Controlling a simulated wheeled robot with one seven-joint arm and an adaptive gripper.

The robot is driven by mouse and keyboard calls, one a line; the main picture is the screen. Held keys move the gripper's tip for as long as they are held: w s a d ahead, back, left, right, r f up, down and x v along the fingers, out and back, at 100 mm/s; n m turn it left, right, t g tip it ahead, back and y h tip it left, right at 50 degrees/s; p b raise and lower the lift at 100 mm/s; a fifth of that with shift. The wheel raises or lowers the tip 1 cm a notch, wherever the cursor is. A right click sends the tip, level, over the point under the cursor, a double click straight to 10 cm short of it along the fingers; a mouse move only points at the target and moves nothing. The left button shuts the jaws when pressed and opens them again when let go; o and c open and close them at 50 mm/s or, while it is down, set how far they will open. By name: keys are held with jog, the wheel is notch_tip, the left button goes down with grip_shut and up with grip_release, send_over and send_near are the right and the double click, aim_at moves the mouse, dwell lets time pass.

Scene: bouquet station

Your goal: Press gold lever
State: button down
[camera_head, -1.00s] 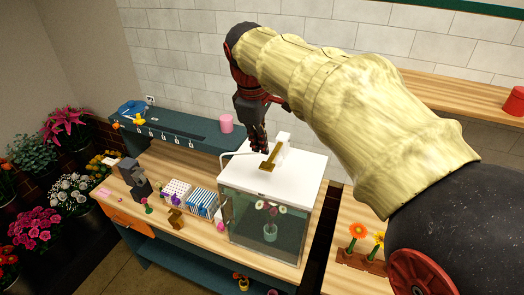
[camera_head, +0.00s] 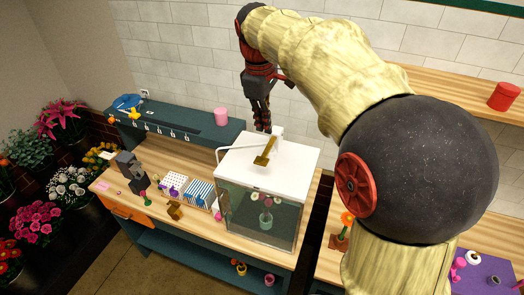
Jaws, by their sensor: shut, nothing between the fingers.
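The gold lever (camera_head: 265,151) stands out from a white block on the white top (camera_head: 245,165) of a glass case. It slants down to the lower left, towards the case's front. My gripper (camera_head: 262,128) is shut and empty, pointing down at the back edge of the white top. In the picture it is just above and behind the lever, apart from it. Its tips are dark against the wall, and their exact height is hard to tell.
The glass case (camera_head: 262,225) holds a flower in a cup. A blue-striped rack (camera_head: 198,193) and a brown block (camera_head: 175,211) stand to its left.

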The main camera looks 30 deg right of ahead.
aim_at(261, 161)
jog(key=r, duration=0.1)
jog(key=r+n+y, duration=0.1)
jog(key=shift+w+a+r+g, duration=0.2)
jog(key=shift+a+r+g, duration=0.1)
jog(key=shift+a+r, duration=0.1)
jog(key=shift+f, duration=0.15)
notch_tip(261, 161, down, 14)
jog(key=shift+r+p, duration=0.1)
jog(key=shift+p, duration=1.1)
